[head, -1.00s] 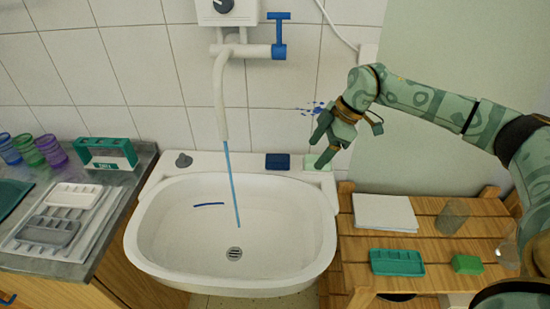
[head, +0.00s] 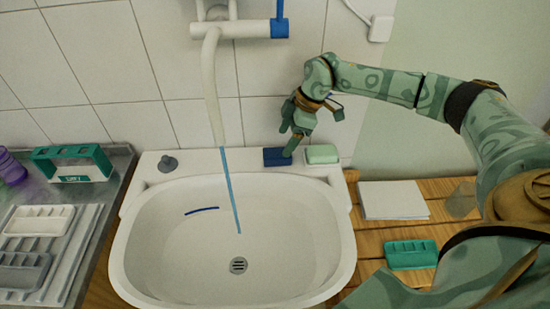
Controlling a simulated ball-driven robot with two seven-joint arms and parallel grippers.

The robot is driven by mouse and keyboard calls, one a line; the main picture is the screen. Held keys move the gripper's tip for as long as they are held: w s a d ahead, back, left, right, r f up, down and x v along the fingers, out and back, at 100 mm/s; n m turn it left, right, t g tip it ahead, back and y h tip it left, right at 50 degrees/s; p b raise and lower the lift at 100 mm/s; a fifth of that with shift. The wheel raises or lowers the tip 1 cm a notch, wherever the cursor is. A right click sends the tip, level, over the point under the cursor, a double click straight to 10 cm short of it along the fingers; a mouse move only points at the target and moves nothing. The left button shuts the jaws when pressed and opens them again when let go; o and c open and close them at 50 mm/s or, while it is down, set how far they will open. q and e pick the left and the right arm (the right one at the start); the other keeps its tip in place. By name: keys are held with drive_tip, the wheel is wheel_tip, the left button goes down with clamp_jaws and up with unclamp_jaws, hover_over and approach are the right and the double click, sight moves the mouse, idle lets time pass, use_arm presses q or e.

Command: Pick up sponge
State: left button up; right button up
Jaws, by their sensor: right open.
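A dark blue block (head: 276,157), which looks like the sponge, lies on the back ledge of the white sink. A pale green block (head: 322,154), like a bar of soap or another sponge, lies just to its right. My right gripper (head: 290,138) is open and points down, with its fingers at the right end of the dark blue block. A finger partly hides that end, and I cannot tell whether they touch. My left gripper is not in view.
The white sink (head: 145,245) has a tap (head: 213,85) above it with water running. A grey stopper (head: 167,163) sits on the ledge at left. At right, a wooden slatted rack holds white paper (head: 392,199) and a green tray (head: 410,255).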

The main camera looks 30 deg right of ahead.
sight(278, 152)
drive_tip(key=shift+x, duration=1.15)
drive_tip(key=b+x, duration=0.2)
drive_tip(key=x, duration=0.3)
drive_tip(key=shift+w+d+b, duration=0.2)
drive_tip(key=shift+w+b, duration=0.1)
drive_tip(key=shift+b, duration=0.1)
drive_tip(key=shift+s+r, duration=0.1)
drive_tip(key=shift+c, duration=0.6)
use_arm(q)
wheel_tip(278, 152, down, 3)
use_arm(e)
drive_tip(key=c, duration=0.9)
